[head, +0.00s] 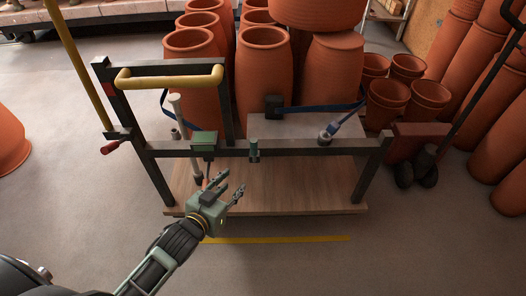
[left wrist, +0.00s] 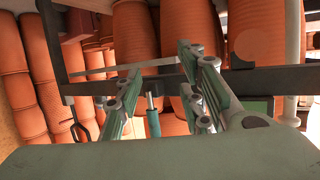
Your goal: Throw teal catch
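The teal catch (head: 254,150) is a small upright cylinder on the dark crossbar of a cart. In the left wrist view a teal cylinder with a metal pin (left wrist: 153,122) shows between my fingers, beyond them. My left gripper (head: 232,181) is open and empty, below and a little left of the catch in the head view, apart from it. My right gripper is not in view.
A green box (head: 204,138) and a blue-grey knob (head: 326,136) sit on the same crossbar (head: 300,148). A yellow handle (head: 170,77) rises at the left. Large terracotta pots (head: 264,75) stand behind. A wooden deck (head: 300,190) lies below; the floor in front is clear.

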